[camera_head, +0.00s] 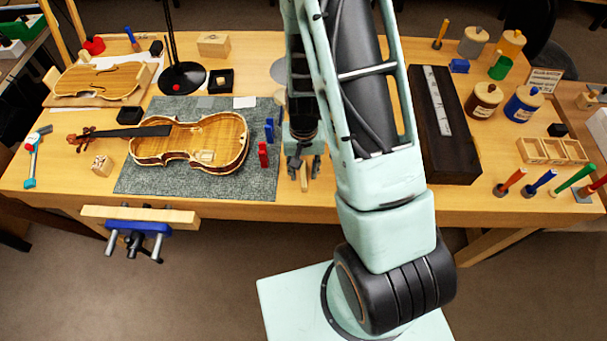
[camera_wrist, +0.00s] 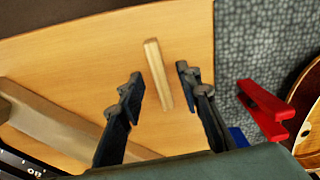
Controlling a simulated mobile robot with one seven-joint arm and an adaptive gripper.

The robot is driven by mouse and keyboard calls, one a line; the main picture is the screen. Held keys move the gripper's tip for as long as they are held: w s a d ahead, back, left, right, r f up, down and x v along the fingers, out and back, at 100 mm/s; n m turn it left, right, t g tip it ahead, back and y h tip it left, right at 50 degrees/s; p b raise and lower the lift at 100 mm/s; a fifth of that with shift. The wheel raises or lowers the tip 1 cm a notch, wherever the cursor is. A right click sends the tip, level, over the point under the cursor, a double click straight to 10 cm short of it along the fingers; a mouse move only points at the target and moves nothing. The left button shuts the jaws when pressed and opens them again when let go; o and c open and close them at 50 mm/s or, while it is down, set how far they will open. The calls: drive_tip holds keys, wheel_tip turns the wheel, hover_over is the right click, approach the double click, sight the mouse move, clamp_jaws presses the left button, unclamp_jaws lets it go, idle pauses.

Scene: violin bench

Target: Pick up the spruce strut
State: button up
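The spruce strut (camera_wrist: 158,75) is a short, pale wooden stick lying on the bare bench top in the wrist view. In the head view the strut (camera_head: 304,177) shows as a small pale piece by my gripper (camera_head: 304,168), right of the grey mat. My gripper (camera_wrist: 160,85) is open in the wrist view, with one finger on each side of the strut's line. A gap shows between the strut and both fingers. I cannot tell how high the fingertips are above the bench.
A red clamp (camera_wrist: 264,108) stands on the grey mat (camera_head: 130,177) close to my gripper, with blue clamps (camera_head: 269,130) behind it. An open violin body (camera_head: 200,142) lies on the mat. My arm hides part of the bench.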

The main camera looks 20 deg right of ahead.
clamp_jaws()
drive_tip(key=shift+r, duration=0.1)
idle(0.3)
